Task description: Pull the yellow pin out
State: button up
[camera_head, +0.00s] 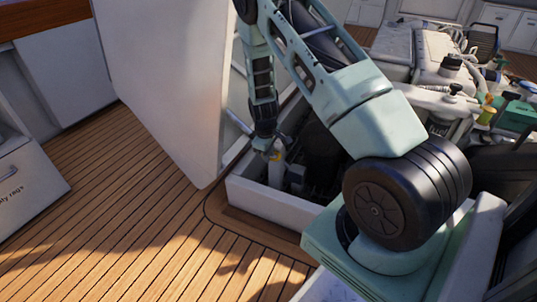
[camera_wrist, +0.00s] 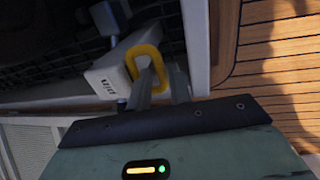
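The yellow pin shows as a rounded yellow ring (camera_wrist: 155,50) in the wrist view, at a white block with small dark lettering (camera_wrist: 108,84). My gripper (camera_wrist: 160,88) is right at the ring. One grey finger shows within the ring's outline and another just right of it. Whether they pinch the ring or stand apart from it I cannot tell. The pin's shaft is hidden. In the head view my gripper (camera_head: 265,143) points down into the open hatch, and a small yellow-orange part (camera_head: 277,155) shows just below its tip.
The hatch has a raised white rim (camera_head: 270,205), and a large white panel (camera_head: 160,80) stands upright on its left. Dark machinery fills the hatch. Engine parts (camera_head: 440,60) lie at the right. The wooden deck (camera_head: 110,210) at the left is clear.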

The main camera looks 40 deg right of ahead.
grip_shut()
jog(key=shift+s+a+p, duration=0.3)
jog(key=shift+a+p, duration=0.1)
jog(key=shift+a, duration=0.4)
jog(key=shift+s+a+p, duration=0.25)
jog(key=shift+a+p, duration=0.1)
jog(key=shift+a, duration=0.5)
jog(key=shift+s+a+p, duration=0.3)
jog(key=shift+a+p, duration=0.1)
jog(key=shift+a, duration=0.4)
grip_release()
notch_tip(320, 180, up, 17)
jog(key=a+p, duration=0.2)
jog(key=p, duration=0.5)
jog(key=shift+s+a+p, duration=0.3)
jog(key=shift+s+a, duration=0.05)
jog(key=shift+s, duration=0.1)
jog(key=shift+r, duration=0.1)
